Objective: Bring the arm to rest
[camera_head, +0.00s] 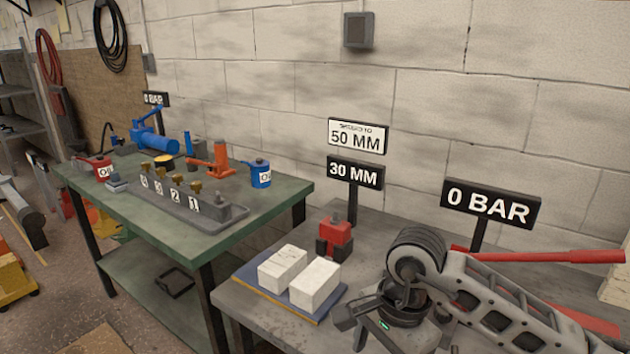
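My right arm (500,300) reaches in from the lower right, over the front grey bench. Its gripper (354,327) is low at the bench's front edge, to the right of the white blocks and apart from them. Its two dark fingertips look separated, with nothing visible between them. The wrist and forearm hide part of the bench behind. My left gripper and arm are not in view.
Two white blocks (315,284) lie on a blue plate (247,277), with a red and black cylinder (335,238) behind. Signs read 30 MM (355,173) and 0 BAR (490,206). A red bar (540,256) lies beyond my arm. A green-topped bench (140,215) holds pumps and a numbered block.

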